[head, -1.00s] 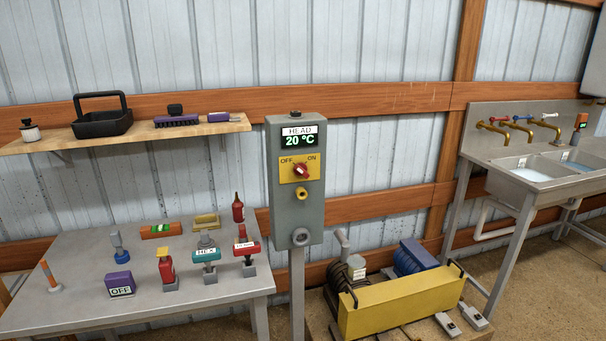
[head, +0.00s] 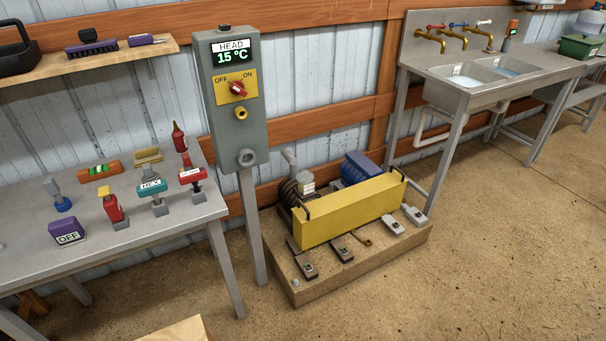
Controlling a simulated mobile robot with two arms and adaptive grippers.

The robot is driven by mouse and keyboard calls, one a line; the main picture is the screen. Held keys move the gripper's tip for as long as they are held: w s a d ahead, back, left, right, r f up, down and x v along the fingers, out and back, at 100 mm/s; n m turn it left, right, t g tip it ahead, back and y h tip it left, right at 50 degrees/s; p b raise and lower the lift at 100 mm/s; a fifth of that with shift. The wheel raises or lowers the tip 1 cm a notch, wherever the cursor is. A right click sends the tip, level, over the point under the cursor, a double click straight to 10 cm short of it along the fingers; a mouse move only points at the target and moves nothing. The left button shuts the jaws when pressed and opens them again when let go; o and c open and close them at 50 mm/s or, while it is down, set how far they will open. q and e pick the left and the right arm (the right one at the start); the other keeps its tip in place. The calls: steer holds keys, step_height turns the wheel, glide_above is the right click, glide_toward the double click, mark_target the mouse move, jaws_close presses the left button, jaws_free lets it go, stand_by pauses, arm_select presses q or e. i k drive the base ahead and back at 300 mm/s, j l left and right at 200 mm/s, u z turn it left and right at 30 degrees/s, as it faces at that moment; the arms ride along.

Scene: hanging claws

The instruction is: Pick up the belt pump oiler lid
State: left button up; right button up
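The belt pump stands on a low wooden base (head: 345,272) on the floor, with a yellow guard (head: 350,212) along its front, a dark ribbed part (head: 288,190) and a blue ribbed motor (head: 361,167) behind. A small pale cup (head: 307,184), which looks like the oiler, sits behind the guard's left end. Its top appears covered, but the lid is too small to tell apart clearly. The guard hides the cup's lower part. Neither of my grippers is in view.
A grey control post (head: 236,100) stands left of the pump. A metal table (head: 120,230) with tools is further left. Several small clamps (head: 342,249) sit along the base's front. A sink bench (head: 470,85) stands behind right. Floor (head: 440,290) in front and right is clear.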

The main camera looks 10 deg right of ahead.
mark_target(304, 176)
steer(key=i+l+u, duration=0.3)
steer(key=l, duration=0.35)
steer(key=i+l+u, duration=0.25)
steer(key=i+l, duration=0.15)
steer(key=l, duration=0.3)
steer(key=i+l+u, duration=0.15)
steer(key=l, duration=0.25)
